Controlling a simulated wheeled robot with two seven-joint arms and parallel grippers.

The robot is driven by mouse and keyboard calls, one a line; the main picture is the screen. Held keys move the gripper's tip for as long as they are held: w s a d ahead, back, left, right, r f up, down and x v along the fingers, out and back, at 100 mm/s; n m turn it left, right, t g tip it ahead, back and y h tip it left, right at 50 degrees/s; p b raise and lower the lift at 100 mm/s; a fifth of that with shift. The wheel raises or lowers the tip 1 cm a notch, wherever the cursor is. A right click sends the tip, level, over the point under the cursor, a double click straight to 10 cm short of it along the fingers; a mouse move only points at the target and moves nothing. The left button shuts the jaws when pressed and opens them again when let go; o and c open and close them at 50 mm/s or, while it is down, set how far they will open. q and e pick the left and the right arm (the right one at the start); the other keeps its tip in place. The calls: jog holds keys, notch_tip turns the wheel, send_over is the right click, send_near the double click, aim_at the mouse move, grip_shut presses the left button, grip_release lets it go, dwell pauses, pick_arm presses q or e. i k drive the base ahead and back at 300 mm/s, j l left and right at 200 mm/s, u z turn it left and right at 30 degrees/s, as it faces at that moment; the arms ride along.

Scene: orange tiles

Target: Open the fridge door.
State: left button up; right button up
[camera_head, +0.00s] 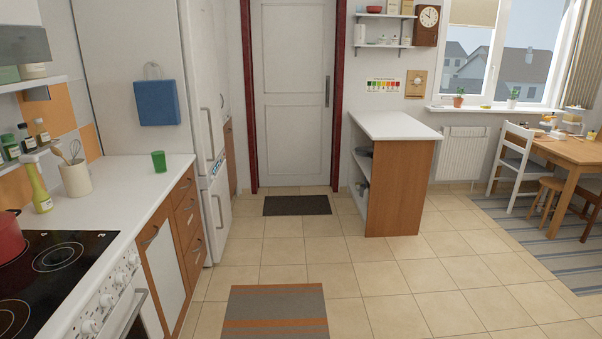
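The fridge (202,88) is a tall white unit on the left, past the end of the counter, seen at a steep angle. Its front faces right toward the open floor. It has an upper door with a long vertical handle (210,133) and a lower door (218,205) with its own handle (219,211). Both doors look closed. Neither of my grippers shows in the head view.
A white counter (118,190) with a black stove top (48,262) runs along the left. A white-topped cabinet (395,126) stands right of the closed door (292,95).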

aim_at(197, 17)
jog(key=i, duration=1.85)
jog(key=i+u, duration=0.15)
jog(key=i, duration=0.4)
jog(key=i+l+u, duration=0.1)
jog(key=i, duration=0.5)
jog(key=i+l+u, duration=0.15)
jog(key=i, duration=0.4)
jog(key=l, duration=0.1)
